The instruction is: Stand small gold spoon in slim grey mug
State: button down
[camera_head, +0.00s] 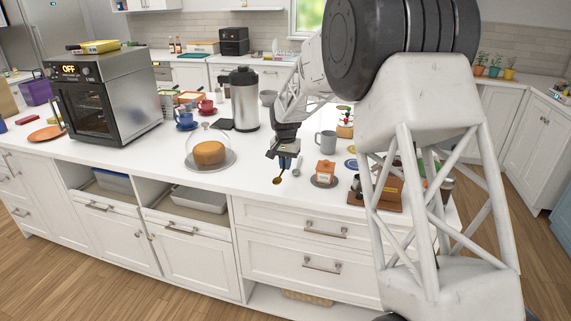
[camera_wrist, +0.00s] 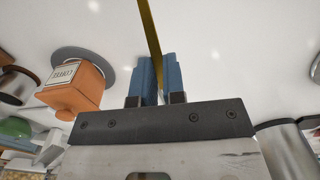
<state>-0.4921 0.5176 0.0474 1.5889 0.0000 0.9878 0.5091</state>
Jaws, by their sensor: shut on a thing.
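The small gold spoon (camera_head: 279,180) hangs from my gripper (camera_head: 286,162) over the white counter, its round bowl downward. In the wrist view, its gold handle (camera_wrist: 150,42) passes between the two blue fingers (camera_wrist: 156,82), which are shut on it. The slim grey mug (camera_head: 325,142) stands upright on the counter, to the right of my gripper and farther back. Its handle points left, and its inside cannot be made out. A pale grey shape at the lower left of the wrist view may be this mug, but I cannot tell.
An orange canister (camera_head: 325,171) stands on a dark round plate (camera_wrist: 86,57) right of my gripper. A glass-domed cake (camera_head: 209,153) is to the left, a steel carafe (camera_head: 244,100) behind left. A pale spoon-like item (camera_head: 298,166) lies close by. A wooden tray (camera_head: 382,193) is farther right.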

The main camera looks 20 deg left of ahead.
jog(key=shift+w+d, duration=0.1)
jog(key=w+d+r+m+t+h, duration=0.25)
jog(key=w+d+r+t, duration=0.2)
jog(key=w, duration=0.25)
jog(key=w+d+r+m+t+h, duration=0.2)
jog(key=w+d+r+m+t, duration=0.15)
jog(key=w+d, duration=0.2)
jog(key=w+r+t+h, duration=0.4)
jog(key=w+r+t, duration=0.3)
jog(key=w+r, duration=0.3)
notch_tip(320, 180, up, 4)
jog(key=shift+w+f+t, duration=0.15)
jog(key=shift+w+t, duration=0.05)
jog(key=shift+t, duration=0.1)
jog(key=shift+f+h, duration=0.25)
jog(key=shift+f, duration=6.5)
